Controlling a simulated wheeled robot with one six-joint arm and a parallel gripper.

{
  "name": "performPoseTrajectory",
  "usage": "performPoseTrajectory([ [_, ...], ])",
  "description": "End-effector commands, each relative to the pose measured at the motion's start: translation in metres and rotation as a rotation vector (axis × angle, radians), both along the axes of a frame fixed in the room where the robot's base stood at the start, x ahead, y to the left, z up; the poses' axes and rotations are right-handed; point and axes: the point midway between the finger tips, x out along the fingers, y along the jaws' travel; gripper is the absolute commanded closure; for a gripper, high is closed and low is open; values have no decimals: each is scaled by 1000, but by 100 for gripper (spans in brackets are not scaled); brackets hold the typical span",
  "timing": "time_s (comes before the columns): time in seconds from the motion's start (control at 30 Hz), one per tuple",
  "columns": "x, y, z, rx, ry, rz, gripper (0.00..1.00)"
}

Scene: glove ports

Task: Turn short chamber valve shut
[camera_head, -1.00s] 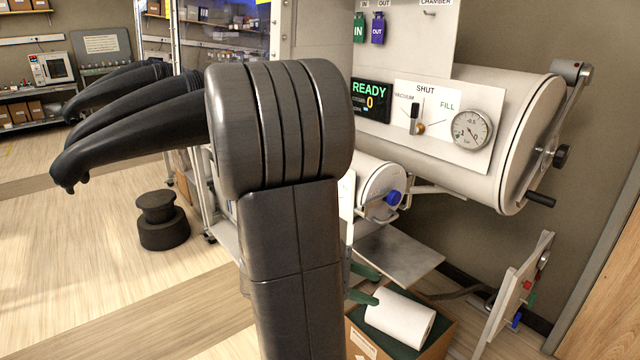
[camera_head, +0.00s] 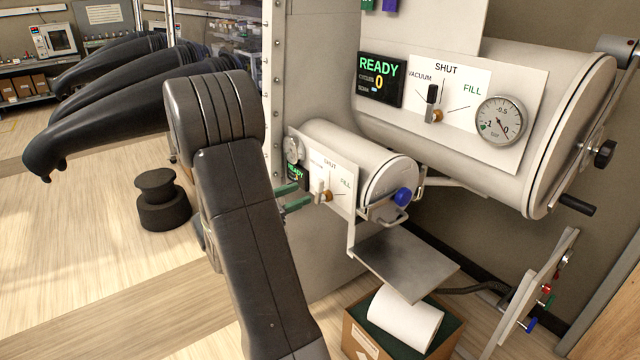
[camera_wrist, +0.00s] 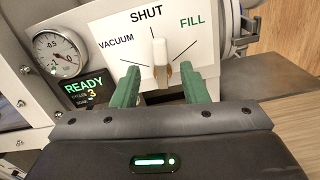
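The short chamber (camera_head: 345,152) is the smaller white cylinder below the long one. Its valve panel (camera_head: 342,188) faces my gripper (camera_head: 299,196) and shows VACUUM, SHUT and FILL marks.
The long chamber (camera_head: 480,150), with its own panel and gauge (camera_head: 500,121), is above right. A blue knob (camera_head: 403,197) is on the short chamber's door, above a grey shelf (camera_head: 405,262). A box (camera_head: 365,336) with a white roll (camera_head: 405,318) stands below. Black gloves (camera_head: 120,100) project at left.

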Motion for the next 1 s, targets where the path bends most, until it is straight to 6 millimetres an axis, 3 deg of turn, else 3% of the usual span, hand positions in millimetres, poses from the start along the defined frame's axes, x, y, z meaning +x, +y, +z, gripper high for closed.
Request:
performPoseTrajectory([
  [0.4,38,-53,1,0,0,-3,60],
  [0.87,46,-63,0,0,0,-1,60],
  [0.9,46,-63,0,0,0,-1,62],
  [1.0,46,-63,0,0,0,-1,82],
])
